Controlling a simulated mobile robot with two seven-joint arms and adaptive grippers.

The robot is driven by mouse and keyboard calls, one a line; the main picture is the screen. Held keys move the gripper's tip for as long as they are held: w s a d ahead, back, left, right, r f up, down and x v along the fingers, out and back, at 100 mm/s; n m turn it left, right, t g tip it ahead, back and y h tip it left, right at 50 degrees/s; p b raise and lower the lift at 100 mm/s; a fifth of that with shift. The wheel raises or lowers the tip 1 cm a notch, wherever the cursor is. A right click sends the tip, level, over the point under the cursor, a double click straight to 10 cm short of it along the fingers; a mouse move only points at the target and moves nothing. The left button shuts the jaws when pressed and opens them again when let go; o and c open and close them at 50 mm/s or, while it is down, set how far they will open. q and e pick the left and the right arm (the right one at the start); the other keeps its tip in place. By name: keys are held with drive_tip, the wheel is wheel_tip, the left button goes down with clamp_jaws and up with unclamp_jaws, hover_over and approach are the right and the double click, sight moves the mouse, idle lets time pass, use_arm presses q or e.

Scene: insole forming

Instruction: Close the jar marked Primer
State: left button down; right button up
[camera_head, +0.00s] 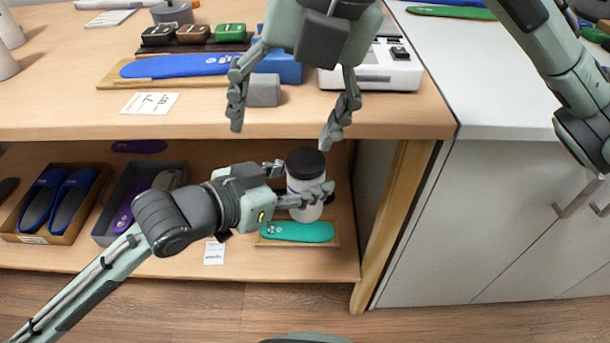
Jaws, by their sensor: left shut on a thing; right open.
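A white jar (305,186) with a black lid (305,162) stands upright on the lower shelf, near its right end. The lid appears to sit on top of the jar; I cannot tell how tight it is. Any Primer marking is too small or hidden to read. My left gripper (303,184) reaches in from the left and is shut on the jar, its fingers around the body below the lid. My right gripper (290,112) is open and empty, pointing down in front of the upper tabletop's edge, above the jar.
A teal insole (298,232) on a wooden board lies in front of the jar. A grey bin (103,228) and a box of blue slippers (22,238) stand left. The tabletop edge (200,132) overhangs the shelf; a wooden post (395,220) bounds it right.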

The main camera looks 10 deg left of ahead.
sight(306, 160)
drive_tip(key=w+d+t+h, duration=0.1)
drive_tip(key=w+d+r+t+h, duration=0.1)
drive_tip(key=h, duration=0.1)
drive_tip(key=shift+w+r, duration=0.15)
drive_tip(key=shift+w, duration=0.2)
drive_tip(key=x, duration=1.2)
drive_tip(key=shift+w, duration=0.1)
drive_tip(key=c, duration=1.4)
drive_tip(key=o, duration=1.3)
